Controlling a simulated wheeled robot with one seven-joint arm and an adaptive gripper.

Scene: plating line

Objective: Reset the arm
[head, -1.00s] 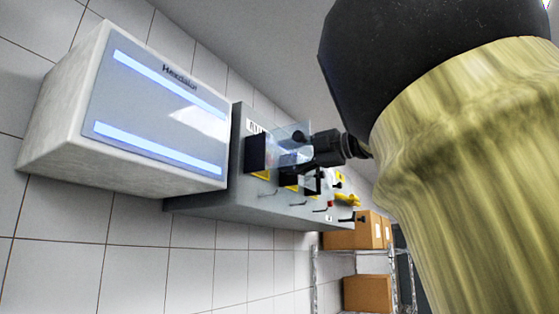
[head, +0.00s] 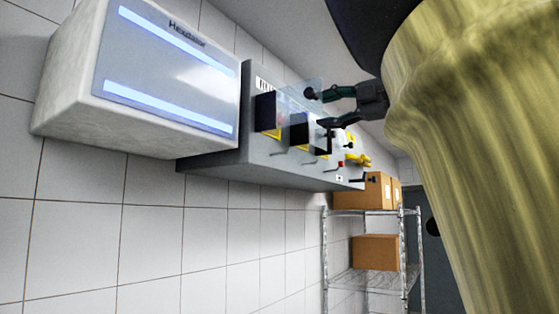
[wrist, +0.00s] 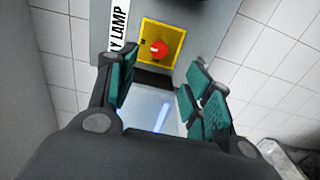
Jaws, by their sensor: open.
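My gripper (head: 318,108) is open and empty in front of the grey control panel (head: 222,160) in the head view. In the wrist view its green-padded fingers (wrist: 160,78) are spread apart. A red button (wrist: 159,48) on a yellow plate (wrist: 147,30) shows beyond and between them, with nothing gripped. A label reading "Y LAMP" (wrist: 117,25) is beside the plate, partly cut off. A clear flap (head: 301,92) stands out from the panel near the gripper; I cannot tell whether they touch. My arm covers the right of the head view.
A white box marked Hexdalor (head: 65,100) with two blue light strips is on the tiled wall, left of the panel. Black housings (head: 265,112), small levers and a yellow handle (head: 357,159) stick out of the panel. A wire shelf (head: 385,282) with cardboard boxes (head: 375,252) stands behind.

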